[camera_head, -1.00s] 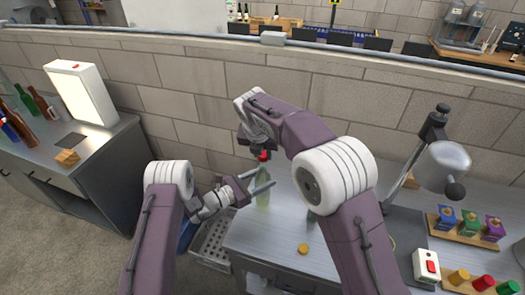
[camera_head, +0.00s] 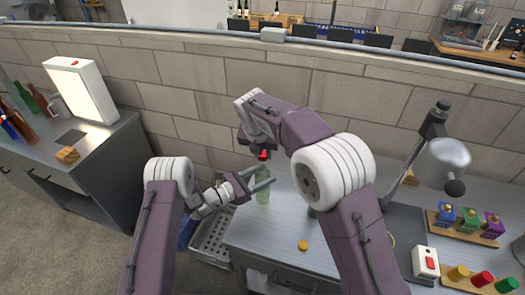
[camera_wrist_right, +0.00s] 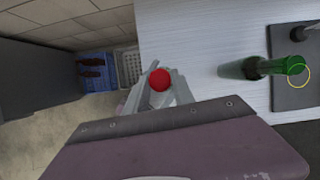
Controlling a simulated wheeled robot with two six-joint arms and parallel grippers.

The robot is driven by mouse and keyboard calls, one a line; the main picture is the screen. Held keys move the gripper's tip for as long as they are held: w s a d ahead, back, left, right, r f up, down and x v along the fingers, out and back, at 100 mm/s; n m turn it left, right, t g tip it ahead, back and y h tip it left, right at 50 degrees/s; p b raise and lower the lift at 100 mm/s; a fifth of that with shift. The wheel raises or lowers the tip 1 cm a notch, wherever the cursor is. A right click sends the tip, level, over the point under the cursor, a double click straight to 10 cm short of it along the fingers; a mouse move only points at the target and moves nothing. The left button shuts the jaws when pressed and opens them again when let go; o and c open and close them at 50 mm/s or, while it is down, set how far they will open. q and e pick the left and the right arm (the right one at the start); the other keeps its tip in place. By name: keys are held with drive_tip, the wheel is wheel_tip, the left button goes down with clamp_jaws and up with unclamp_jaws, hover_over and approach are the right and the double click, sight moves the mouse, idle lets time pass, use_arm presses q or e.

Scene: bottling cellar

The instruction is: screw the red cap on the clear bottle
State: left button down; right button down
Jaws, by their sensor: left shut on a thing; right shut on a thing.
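The clear bottle (camera_head: 262,196) is upright at the bench's left end in the head view, pale green and see-through. My left gripper (camera_head: 264,180) is shut on it from the left, around its body. My right gripper (camera_wrist_right: 160,92) is shut on the red cap (camera_wrist_right: 160,79), which also shows in the head view (camera_head: 263,155) right above the bottle's neck. I cannot tell whether the cap touches the mouth or is on the thread. The bottle is mostly hidden under the cap and fingers in the right wrist view.
A green bottle (camera_wrist_right: 262,67) is on the bench, mostly hidden by my right arm in the head view. A yellow cap (camera_head: 303,245) lies near the front edge. A lamp (camera_head: 442,165), a switch box (camera_head: 426,263) and a block of caps are at right. A grey crate (camera_head: 212,238) is below left.

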drive_tip(key=m, duration=0.2)
drive_tip(key=m+h, duration=0.1)
drive_tip(key=m, duration=0.1)
drive_tip(key=shift+w+a+m+g+h, duration=0.2)
drive_tip(key=shift+m+g+h, duration=0.1)
drive_tip(key=shift+m, duration=0.1)
drive_tip(key=shift+s+m+h, duration=0.1)
drive_tip(key=shift+m+h, duration=0.3)
drive_tip(key=shift+m, duration=0.6)
drive_tip(key=c, duration=1.1)
unclamp_jaws()
drive_tip(key=shift+g, duration=0.3)
drive_tip(key=shift+o, duration=0.2)
drive_tip(key=shift+r, duration=2.25)
drive_tip(key=o, duration=0.6)
drive_tip(key=shift+c, duration=0.2)
